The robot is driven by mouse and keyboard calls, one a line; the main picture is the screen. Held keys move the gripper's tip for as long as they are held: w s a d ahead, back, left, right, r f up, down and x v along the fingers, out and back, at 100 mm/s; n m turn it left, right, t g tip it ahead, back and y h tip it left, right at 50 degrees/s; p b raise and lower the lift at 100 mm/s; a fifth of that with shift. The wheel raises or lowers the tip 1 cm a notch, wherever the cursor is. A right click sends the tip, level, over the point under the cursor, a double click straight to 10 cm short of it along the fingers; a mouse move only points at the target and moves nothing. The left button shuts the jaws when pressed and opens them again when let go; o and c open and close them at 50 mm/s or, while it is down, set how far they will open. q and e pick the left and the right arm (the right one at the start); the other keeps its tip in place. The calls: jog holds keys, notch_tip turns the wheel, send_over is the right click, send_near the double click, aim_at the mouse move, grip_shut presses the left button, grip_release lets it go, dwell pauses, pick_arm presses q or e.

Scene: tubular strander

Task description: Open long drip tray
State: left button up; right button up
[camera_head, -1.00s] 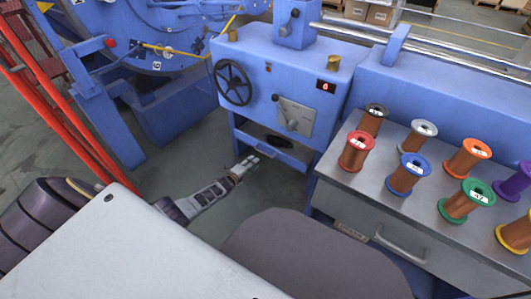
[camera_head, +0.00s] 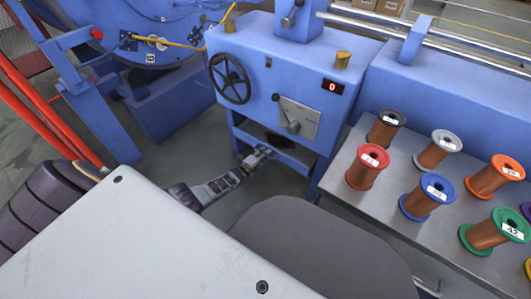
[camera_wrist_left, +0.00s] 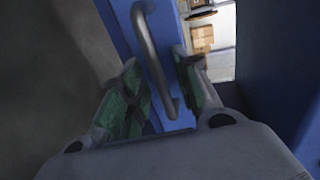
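The blue front that looks like the long drip tray (camera_head: 291,160) sits low under the blue machine cabinet, partly hidden behind my left gripper. My left gripper (camera_head: 259,156) reaches it from the left in the head view. In the left wrist view, a grey bar handle (camera_wrist_left: 153,56) stands on a blue panel (camera_wrist_left: 124,30). My open left gripper (camera_wrist_left: 160,98) has one green-padded finger on each side of the handle's lower part. I cannot tell whether either finger touches it. My right gripper is not in view.
Above the tray, the cabinet carries a black handwheel (camera_head: 230,79) and a lever plate (camera_head: 298,121). At right, a grey table (camera_head: 339,182) holds several wire spools. A blue leg frame (camera_head: 101,115) and red rails (camera_head: 45,108) stand at left.

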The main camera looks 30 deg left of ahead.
pick_arm(q)
jog(key=shift+w, duration=0.15)
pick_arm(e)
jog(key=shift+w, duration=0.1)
pick_arm(q)
grip_shut()
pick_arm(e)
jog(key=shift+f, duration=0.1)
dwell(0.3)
